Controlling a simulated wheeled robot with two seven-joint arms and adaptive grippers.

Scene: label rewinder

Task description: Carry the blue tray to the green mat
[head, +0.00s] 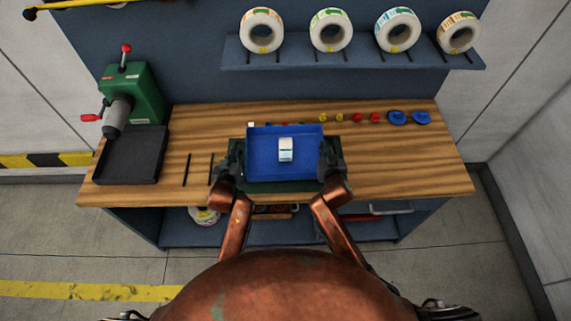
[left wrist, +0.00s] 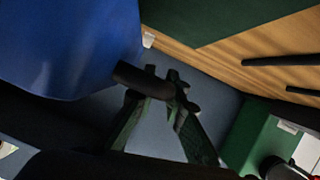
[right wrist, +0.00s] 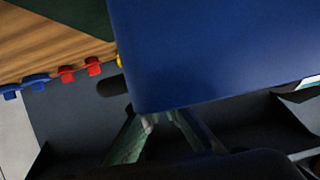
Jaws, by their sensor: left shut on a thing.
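The dark green mat (head: 280,187) shows below the tray's front edge and also in the left wrist view (left wrist: 205,18). The tray appears raised above the mat; its exact height is hard to tell. My left gripper (head: 238,158) is shut on the tray's left side. My right gripper (head: 328,160) is at the tray's right side, and its fingers close at the tray's edge in the right wrist view (right wrist: 162,118). The tray hides most of the mat.
A green press (head: 135,90) and a black tray (head: 130,155) stand at the left of the wooden bench (head: 405,170). Two black bars (head: 187,169) lie left of the mat. Red, yellow and blue pieces (head: 374,118) line the back. Label rolls (head: 331,32) hang above.

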